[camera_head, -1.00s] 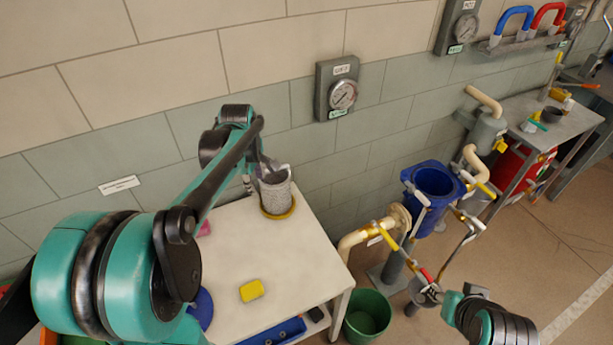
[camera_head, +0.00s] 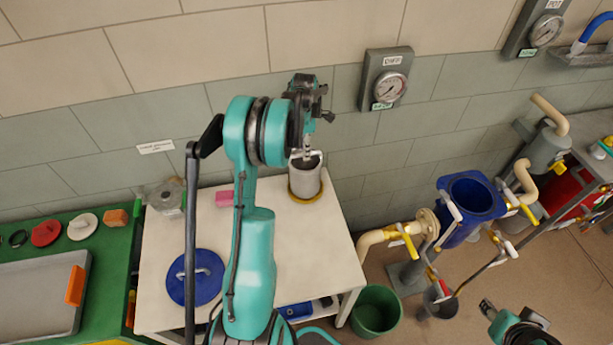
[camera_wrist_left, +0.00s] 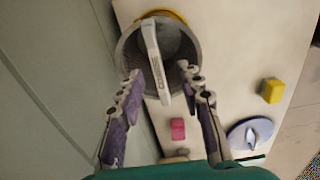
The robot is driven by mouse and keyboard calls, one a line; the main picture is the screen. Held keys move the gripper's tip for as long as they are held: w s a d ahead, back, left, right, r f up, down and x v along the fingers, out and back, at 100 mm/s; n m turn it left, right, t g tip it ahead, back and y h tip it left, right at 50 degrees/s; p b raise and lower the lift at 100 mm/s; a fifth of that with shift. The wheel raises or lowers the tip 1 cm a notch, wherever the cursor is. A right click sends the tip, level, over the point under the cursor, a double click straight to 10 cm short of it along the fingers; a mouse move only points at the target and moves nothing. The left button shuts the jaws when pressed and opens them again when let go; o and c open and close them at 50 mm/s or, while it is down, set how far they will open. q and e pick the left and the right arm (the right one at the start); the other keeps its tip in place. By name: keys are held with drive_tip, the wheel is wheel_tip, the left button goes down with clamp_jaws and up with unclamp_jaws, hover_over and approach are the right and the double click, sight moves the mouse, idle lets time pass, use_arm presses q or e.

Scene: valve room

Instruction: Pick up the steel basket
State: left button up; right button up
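The steel basket (camera_head: 305,180) is a grey cylinder standing upright on a yellow ring (camera_head: 317,196) at the back right corner of the white table. My left gripper (camera_head: 312,122) is just above it, pointing down. In the left wrist view, the basket (camera_wrist_left: 129,58) has a pale flat handle (camera_wrist_left: 154,58) across its open top. The two fingers of my left gripper (camera_wrist_left: 160,76) are apart, one on each side of the handle, with a gap visible. Part of my right arm (camera_head: 505,322) shows at the lower right; its finger state is unclear.
A pink block (camera_head: 225,198), a blue lid (camera_head: 188,291) and a glass jar (camera_head: 166,200) stand on the table (camera_head: 160,318). A gauge (camera_head: 388,80) is on the wall close behind; a green bucket (camera_head: 377,313) and pipes lie right.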

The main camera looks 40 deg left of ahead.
use_arm(q)
wheel_tip(320, 180, down, 4)
drive_tip(key=shift+w+a+f+b, duration=0.1)
drive_tip(key=shift+b, duration=0.4)
clamp_jaws()
